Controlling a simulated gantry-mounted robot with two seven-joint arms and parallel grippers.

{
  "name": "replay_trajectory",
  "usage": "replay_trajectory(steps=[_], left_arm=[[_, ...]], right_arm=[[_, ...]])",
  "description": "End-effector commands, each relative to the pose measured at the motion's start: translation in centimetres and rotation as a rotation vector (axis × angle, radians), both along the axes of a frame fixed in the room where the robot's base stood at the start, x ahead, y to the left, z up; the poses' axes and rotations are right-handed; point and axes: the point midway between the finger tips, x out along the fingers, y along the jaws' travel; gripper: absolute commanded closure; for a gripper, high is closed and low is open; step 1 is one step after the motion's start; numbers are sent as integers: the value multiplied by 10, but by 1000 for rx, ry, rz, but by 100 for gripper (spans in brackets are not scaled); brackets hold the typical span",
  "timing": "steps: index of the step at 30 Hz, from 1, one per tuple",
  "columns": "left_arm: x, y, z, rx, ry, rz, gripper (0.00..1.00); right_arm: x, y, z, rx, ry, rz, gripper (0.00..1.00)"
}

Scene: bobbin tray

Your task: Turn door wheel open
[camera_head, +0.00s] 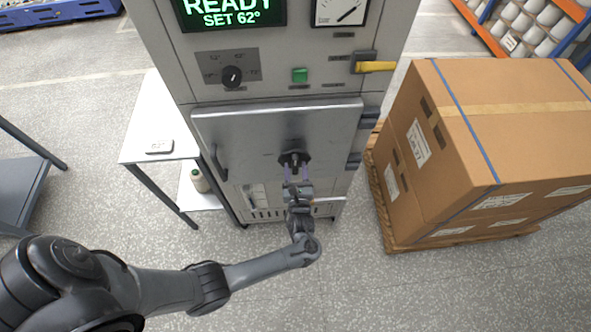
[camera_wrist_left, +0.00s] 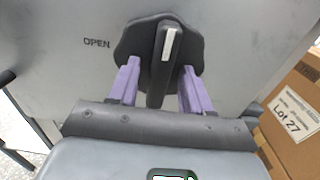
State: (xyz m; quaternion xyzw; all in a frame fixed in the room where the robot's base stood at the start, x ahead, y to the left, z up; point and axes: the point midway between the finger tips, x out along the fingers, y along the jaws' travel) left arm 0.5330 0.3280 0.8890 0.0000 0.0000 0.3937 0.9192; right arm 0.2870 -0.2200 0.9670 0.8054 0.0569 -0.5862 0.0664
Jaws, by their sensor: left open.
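The door wheel is a dark, lobed knob with a raised bar handle (camera_wrist_left: 165,60) and a pale stripe on it. It sits on the grey metal door (camera_head: 240,135) of the cabinet, right of the word OPEN in the left wrist view. In the head view the wheel (camera_head: 295,158) is at the door's middle. My left gripper (camera_wrist_left: 160,72) is open, its purple fingers on either side of the bar, with a visible gap on each side. In the head view my left gripper (camera_head: 296,176) is just below the wheel. My right gripper is out of view.
The cabinet has a READY display (camera_head: 230,12), a black dial (camera_head: 232,76), a green button (camera_head: 300,75) and a yellow lever (camera_head: 375,67). A white side table (camera_head: 150,125) stands left. Strapped cardboard boxes (camera_head: 490,130) on a pallet (camera_head: 395,240) stand right. Floor in front is open.

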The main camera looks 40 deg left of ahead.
Motion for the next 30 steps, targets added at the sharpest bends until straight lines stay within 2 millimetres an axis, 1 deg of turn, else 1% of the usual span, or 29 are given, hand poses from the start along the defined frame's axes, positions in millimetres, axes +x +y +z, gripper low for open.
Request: replay_trajectory(steps=[8,11,18,30], left_arm=[[1,1,0,0,0,0,51],[1,1,0,0,0,0,63],[1,1,0,0,0,0,100],[1,1,1,-37,-38,1,100]], right_arm=[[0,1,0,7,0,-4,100],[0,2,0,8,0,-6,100],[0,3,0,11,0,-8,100],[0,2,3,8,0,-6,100]])
